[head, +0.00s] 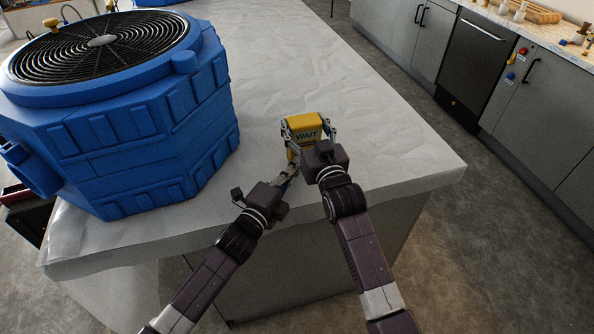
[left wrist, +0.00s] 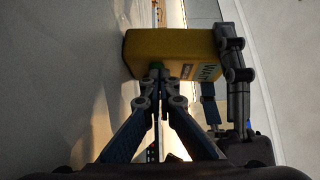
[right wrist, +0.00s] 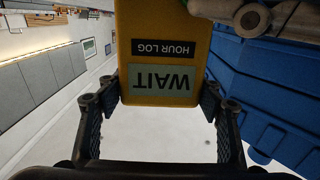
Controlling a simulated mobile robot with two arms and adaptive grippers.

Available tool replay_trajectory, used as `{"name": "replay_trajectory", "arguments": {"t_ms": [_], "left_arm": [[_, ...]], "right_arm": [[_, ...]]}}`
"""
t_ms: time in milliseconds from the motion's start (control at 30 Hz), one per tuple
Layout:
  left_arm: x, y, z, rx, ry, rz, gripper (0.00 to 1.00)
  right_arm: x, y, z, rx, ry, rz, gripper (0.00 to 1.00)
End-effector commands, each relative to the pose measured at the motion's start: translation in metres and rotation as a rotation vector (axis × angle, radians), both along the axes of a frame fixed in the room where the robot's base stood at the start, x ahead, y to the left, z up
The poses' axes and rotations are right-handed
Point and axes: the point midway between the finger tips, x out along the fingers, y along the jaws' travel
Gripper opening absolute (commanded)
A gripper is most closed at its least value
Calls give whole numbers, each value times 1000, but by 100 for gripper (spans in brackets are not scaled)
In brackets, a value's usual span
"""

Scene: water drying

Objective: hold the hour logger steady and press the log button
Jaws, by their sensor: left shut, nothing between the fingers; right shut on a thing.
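The hour logger (head: 305,121) is a yellow box over the white-covered worktop, with a display reading WAIT. The right wrist view shows the logger (right wrist: 163,22) upside down with its HOUR LOG label. My right gripper (head: 307,130) is shut on the logger, one finger on each side. My left gripper (head: 291,168) is shut and empty, just in front of the logger's near lower part. In the left wrist view its closed tips (left wrist: 160,78) are at the green button (left wrist: 156,66), partly covering it. I cannot tell whether they press it.
A large blue dryer (head: 130,115) with a round black grille stands on the worktop (head: 400,165) to the left. The worktop is clear right of and behind the logger. Grey cabinets (head: 540,125) stand across the floor at right.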

Motion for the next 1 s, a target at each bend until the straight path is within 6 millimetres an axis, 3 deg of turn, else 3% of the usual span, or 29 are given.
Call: {"name": "replay_trajectory", "arguments": {"t_ms": [367, 567, 800, 1000], "left_arm": [[-4, 1, 2, -2, -2, 5, 0], [-39, -12, -1, -4, 3, 2, 0], [-90, 14, -2, 2, 2, 2, 0], [-117, 28, -1, 1, 2, 2, 0]], "right_arm": [[-2, 2, -7, -1, 15, 4, 29], [-2, 2, -9, -2, 17, 3, 29], [-2, 2, -10, -4, 20, 3, 29], [-2, 2, -11, -5, 21, 3, 29]]}}
